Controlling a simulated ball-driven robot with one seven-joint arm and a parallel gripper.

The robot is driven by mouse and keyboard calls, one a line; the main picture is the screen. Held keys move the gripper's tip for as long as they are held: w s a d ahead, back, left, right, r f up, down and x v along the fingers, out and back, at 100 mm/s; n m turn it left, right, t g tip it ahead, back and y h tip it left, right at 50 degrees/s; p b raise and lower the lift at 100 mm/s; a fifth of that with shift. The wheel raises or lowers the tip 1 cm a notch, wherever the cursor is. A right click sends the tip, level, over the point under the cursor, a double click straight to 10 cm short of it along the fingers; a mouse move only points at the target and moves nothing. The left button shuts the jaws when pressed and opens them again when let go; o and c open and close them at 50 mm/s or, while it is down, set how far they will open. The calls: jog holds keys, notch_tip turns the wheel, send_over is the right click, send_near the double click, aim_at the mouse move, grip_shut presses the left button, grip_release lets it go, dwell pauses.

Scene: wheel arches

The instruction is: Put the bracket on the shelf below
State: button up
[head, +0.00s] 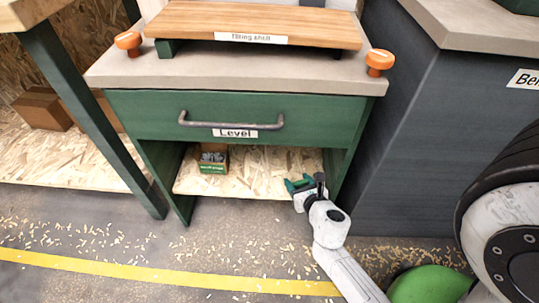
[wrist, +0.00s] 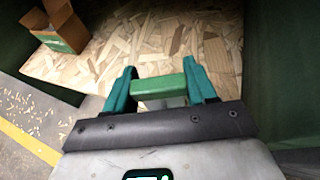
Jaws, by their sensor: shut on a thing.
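My gripper (head: 297,185) is at the front right edge of the chipboard shelf (head: 258,172), below the green drawer. The wrist view shows my gripper's (wrist: 165,88) two teal fingers shut on the bracket (wrist: 164,87), a green bar-like piece with a paler part below it. The shelf (wrist: 150,45) shows beyond the fingertips in the wrist view. I cannot tell whether the bracket touches the shelf. Part of the bracket is hidden behind the gripper body.
An open box (head: 213,160) of small grey parts stands on the shelf's left. The shelf's middle and right are bare. The drawer (head: 236,118) with its handle is above; a green side panel (head: 343,150) bounds the right. Wood chips litter the floor.

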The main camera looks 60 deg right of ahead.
jog(key=w+d+p, duration=0.2)
jog(key=w+d, duration=0.8)
jog(key=shift+w+d+r+p, duration=0.1)
jog(key=shift+w+d+p, duration=0.25)
jog(key=shift+w, duration=0.05)
notch_tip(320, 180, down, 4)
jog(key=b, duration=0.3)
jog(key=shift+r+b, duration=0.2)
jog(key=shift+b, duration=0.1)
jog(key=shift+f, duration=0.1)
jog(key=shift+f, duration=0.15)
jog(key=o, duration=1.2)
